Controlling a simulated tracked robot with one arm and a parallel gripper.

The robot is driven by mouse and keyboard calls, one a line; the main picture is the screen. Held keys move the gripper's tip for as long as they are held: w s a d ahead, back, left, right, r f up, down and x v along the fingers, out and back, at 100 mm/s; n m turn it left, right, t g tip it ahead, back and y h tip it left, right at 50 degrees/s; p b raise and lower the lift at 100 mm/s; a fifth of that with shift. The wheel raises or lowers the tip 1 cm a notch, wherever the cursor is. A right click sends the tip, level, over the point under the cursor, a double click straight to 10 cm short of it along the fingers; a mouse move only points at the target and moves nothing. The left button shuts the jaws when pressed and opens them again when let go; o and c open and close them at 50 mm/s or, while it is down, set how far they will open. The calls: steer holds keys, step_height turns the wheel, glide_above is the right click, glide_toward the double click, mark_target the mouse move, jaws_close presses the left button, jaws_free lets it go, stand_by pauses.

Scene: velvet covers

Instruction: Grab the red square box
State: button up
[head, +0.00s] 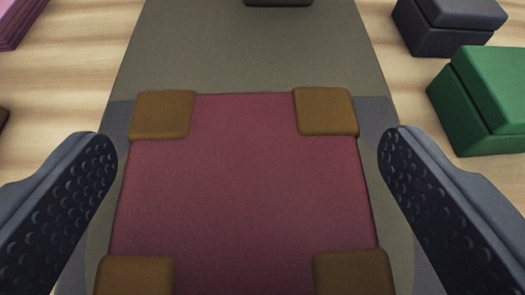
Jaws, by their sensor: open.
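The red square box (247,200) fills the lower middle of the head view. Its top is dull red with a brown pad at each of its corners, such as the one at its far left (163,114). Its near edge runs out of the bottom of the picture. My gripper (247,150) is open, with one dark dimpled finger to the left of the box and one to the right. Gaps show between the far fingertips and the box's sides. How far the fingers are above or below the box's top is hard to tell.
An olive-grey strip (250,45) extends beyond the box over a pale wooden surface (75,60). A green box (485,100) and a dark grey box (447,25) stand at the right. A pink-purple object (18,20) is at the far left corner. A dark object sits at the top middle edge.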

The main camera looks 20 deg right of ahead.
steer(key=shift+x, duration=1.05)
steer(key=c, duration=1.1)
steer(key=shift+r, duration=0.15)
